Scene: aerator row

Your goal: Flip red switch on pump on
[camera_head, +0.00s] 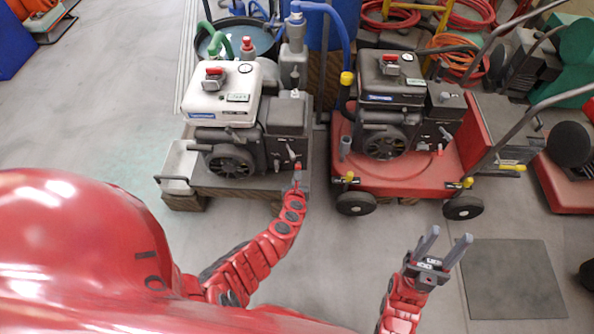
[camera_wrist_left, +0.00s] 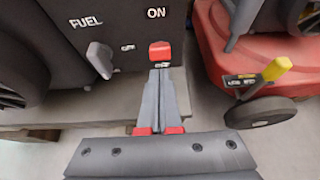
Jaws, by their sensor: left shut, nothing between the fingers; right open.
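The pump (camera_head: 232,120) with a white tank top stands on a low base left of centre in the head view. In the left wrist view its dark panel (camera_wrist_left: 112,22) shows a red switch (camera_wrist_left: 160,50) below the word ON, and a grey lever by the word FUEL (camera_wrist_left: 100,60). My left gripper (camera_head: 297,172) is at the panel's lower right. Its shut, empty fingers (camera_wrist_left: 160,80) point at the red switch, with the tips just below it; I cannot tell whether they touch. My right gripper (camera_head: 444,248) is open and empty above the floor at the right.
A second, dark engine (camera_head: 390,85) sits on a red wheeled cart (camera_head: 395,178) right of the pump; its wheel (camera_wrist_left: 260,112) is close right of my left gripper. A dark mat (camera_head: 515,280) lies on the floor. Floor in front is clear.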

